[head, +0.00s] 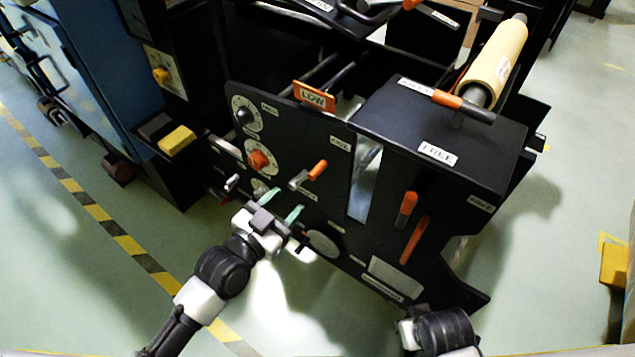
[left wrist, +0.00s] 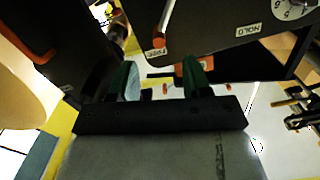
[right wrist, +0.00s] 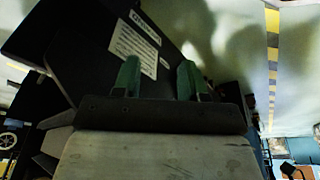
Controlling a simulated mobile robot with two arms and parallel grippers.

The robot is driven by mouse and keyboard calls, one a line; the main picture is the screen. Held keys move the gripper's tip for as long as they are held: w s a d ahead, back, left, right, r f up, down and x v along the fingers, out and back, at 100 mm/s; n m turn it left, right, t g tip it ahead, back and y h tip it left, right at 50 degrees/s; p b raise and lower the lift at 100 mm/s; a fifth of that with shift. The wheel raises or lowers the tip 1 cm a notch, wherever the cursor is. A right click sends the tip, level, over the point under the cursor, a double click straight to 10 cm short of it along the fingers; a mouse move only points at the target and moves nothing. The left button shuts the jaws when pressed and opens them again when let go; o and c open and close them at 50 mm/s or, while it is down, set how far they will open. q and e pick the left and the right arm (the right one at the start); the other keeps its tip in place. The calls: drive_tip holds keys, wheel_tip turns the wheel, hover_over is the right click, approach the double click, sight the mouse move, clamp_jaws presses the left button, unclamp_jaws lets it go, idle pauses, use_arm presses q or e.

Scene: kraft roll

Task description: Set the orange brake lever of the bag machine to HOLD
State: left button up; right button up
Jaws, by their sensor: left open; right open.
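The bag machine is the black machine (head: 475,160). A lever with an orange grip (head: 317,170) stands on its front panel, pointing up and right. The left wrist view shows an orange lever end (left wrist: 159,42) beside a FREE label (left wrist: 157,54), and a HOLD label (left wrist: 248,30) to the right. Another orange-gripped lever (head: 462,105) lies on the machine top near a FREE sign (head: 437,153). I cannot tell for sure which is the brake. My left gripper (head: 282,204) is open below the front-panel lever, apart from it. My right gripper (right wrist: 157,72) is open and empty, low beside a black panel.
The front panel carries a dark dial (head: 243,114) and an orange knob (head: 259,160). An orange LOW sign (head: 314,96) stands above. The paper roll (head: 497,62) is at upper right. More orange handles (head: 407,210) sit at the right. The floor at left is open.

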sight(314, 170)
use_arm(q)
drive_tip(key=x, duration=0.3)
drive_tip(key=b+x, duration=0.1)
drive_tip(key=x, duration=0.5)
drive_tip(key=shift+w+d+r, duration=0.25)
drive_tip(key=shift+d+r, duration=0.1)
drive_tip(key=shift+w+d, duration=0.3)
drive_tip(key=shift+w, duration=0.1)
use_arm(e)
wheel_tip(314, 170, up, 6)
drive_tip(key=shift+s, duration=0.3)
drive_tip(key=shift+d, duration=0.1)
use_arm(q)
clamp_jaws()
